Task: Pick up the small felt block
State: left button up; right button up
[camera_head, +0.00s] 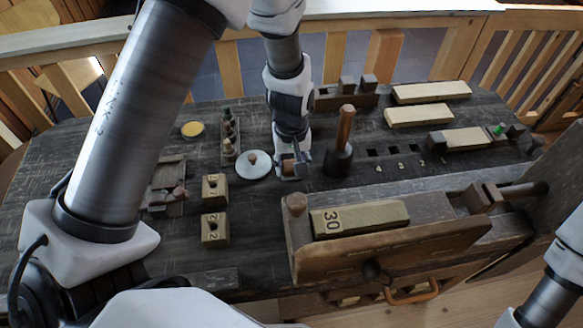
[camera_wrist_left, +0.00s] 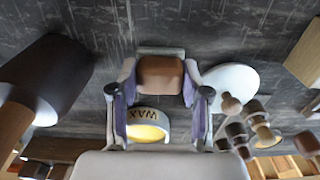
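The small felt block (camera_wrist_left: 160,75) has a brown wooden top and a grey base. It sits between the two fingers of my left gripper (camera_wrist_left: 160,88) in the left wrist view. The purple-grey pads lie against its two sides with no clear gap, so the gripper looks shut on it. In the head view my left gripper (camera_head: 289,170) points down at the dark bench top, and the block (camera_head: 288,166) shows partly between the fingers. Whether the block is clear of the bench cannot be told. My right gripper is out of view.
A dark mallet (camera_head: 338,158) stands close right of the left gripper. A white disc (camera_head: 253,166) with a knob and a rack of turned pieces (camera_head: 229,150) are close left. A yellow wax tin (camera_head: 193,129) lies farther left. A vise with a block marked 30 (camera_head: 360,219) is in front.

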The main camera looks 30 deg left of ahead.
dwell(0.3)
pick_arm(q)
jog(key=shift+w+r, duration=0.2)
jog(key=shift+r, duration=0.2)
notch_tip(320, 180, up, 9)
jog(key=shift+s+r, duration=0.1)
jog(key=shift+o, duration=0.7)
jog(key=shift+c, duration=0.6)
